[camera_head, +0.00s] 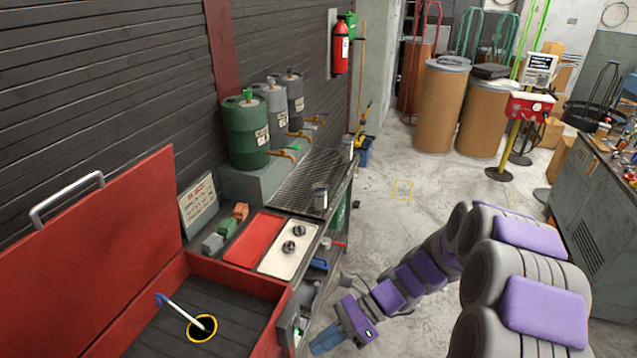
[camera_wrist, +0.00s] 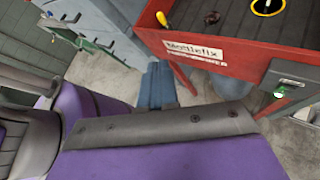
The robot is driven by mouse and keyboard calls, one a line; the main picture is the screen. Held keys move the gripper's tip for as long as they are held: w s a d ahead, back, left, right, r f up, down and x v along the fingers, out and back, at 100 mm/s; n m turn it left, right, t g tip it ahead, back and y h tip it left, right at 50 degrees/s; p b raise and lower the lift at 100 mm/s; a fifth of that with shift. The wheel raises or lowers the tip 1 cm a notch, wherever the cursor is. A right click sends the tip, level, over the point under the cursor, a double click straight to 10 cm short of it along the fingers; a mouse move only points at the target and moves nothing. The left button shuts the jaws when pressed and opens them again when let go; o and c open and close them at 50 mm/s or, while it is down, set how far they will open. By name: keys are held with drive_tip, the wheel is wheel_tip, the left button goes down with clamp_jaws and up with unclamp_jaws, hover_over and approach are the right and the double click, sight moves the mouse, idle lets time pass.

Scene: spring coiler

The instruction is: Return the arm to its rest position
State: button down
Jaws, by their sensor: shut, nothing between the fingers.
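My arm with purple and grey links reaches from the right across the head view toward the red machine. My gripper (camera_head: 326,340) has blue fingers and is shut and empty. It is beside the right side of the red machine (camera_head: 262,271), low over the concrete floor. In the wrist view the blue fingers of my gripper (camera_wrist: 160,84) are together, with nothing held. The red machine (camera_wrist: 236,60) with a "Mottlefix" label stands ahead and to the right there. Whether the fingers touch it I cannot tell.
The red lid (camera_head: 98,262) stands open. A blue-tipped rod stands in a yellow-ringed hole (camera_head: 201,328). Drums (camera_head: 246,131) sit on a bench with a metal grate (camera_head: 309,175). A grey cabinet (camera_head: 592,190) is at the right. The floor (camera_head: 400,215) between is clear.

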drive_tip(key=s+d+r+n+t+h, duration=0.1)
drive_tip(key=s+d+r+n+h, duration=0.4)
drive_tip(key=s+n, duration=0.3)
drive_tip(key=s+d+r+n+t+h, duration=0.2)
drive_tip(key=s+d+r+n+h, duration=0.3)
drive_tip(key=s+d+n, duration=0.3)
drive_tip(key=s+n+h, duration=0.1)
drive_tip(key=s, duration=0.3)
drive_tip(key=shift+s+r+t+h, duration=0.15)
drive_tip(key=shift+s+t+h, duration=0.1)
drive_tip(key=shift+t+h, duration=0.05)
drive_tip(key=shift+a, duration=0.1)
